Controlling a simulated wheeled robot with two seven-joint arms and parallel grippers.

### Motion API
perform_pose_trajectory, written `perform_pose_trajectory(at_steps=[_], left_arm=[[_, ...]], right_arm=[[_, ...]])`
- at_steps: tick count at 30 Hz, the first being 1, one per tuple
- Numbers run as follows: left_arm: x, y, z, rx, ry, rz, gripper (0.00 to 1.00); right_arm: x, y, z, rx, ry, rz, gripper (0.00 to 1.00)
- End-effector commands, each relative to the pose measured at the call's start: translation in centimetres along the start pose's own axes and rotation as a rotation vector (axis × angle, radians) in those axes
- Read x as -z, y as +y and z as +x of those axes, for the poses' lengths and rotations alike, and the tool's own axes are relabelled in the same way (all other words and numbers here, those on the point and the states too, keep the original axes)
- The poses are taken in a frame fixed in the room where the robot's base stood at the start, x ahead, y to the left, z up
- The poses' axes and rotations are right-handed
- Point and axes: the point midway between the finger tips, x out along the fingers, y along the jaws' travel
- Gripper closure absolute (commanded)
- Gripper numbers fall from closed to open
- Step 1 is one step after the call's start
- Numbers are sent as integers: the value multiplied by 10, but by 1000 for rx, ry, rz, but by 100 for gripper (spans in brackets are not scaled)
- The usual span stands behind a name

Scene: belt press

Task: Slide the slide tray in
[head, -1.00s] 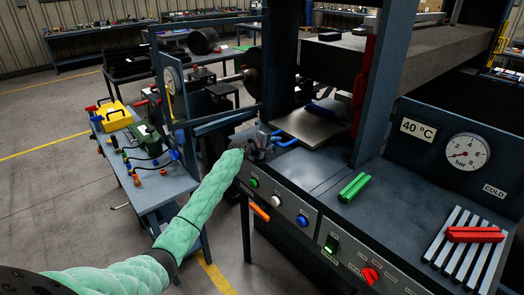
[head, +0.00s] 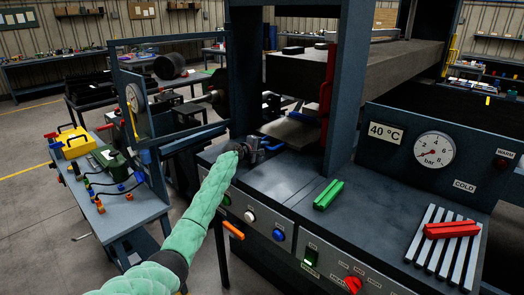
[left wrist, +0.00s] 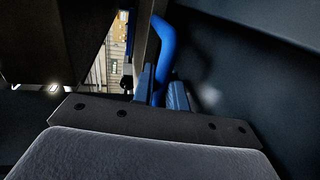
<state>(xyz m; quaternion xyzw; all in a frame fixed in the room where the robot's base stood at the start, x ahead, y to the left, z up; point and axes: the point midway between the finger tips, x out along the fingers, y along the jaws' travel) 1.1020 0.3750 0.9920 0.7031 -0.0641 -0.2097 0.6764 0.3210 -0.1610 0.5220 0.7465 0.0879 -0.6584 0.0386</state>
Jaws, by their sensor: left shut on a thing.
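The slide tray (head: 292,132) is a light grey flat plate low in the press opening. Part of it extends out of the opening towards me. A blue bar handle (head: 274,146) is at its near side; the handle also shows in the left wrist view (left wrist: 164,45). My left gripper (head: 254,150) is at the left end of this handle, and its fingers (left wrist: 160,90) are shut on the blue bar. The back of the tray is hidden inside the press. My right gripper is not in view.
A green block (head: 328,194) lies on the press bench, right of the handle. A red block (head: 451,230) rests on a slatted rack. A red upright bar (head: 327,85) stands beside the opening. A side table (head: 127,205) with tools is at left.

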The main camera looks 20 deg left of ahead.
Motion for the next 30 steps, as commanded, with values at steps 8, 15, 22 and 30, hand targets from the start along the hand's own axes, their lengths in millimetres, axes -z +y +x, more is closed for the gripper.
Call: perform_pose_trajectory(at_steps=[8,15,22,30], left_arm=[[0,0,1,1,-1,0,100],[0,0,1,1,-1,0,68],[0,0,0,1,0,0,68],[1,-3,-23,1,0,4,68]], right_arm=[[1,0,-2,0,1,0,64],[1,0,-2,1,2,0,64],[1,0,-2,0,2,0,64],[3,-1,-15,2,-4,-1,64]])
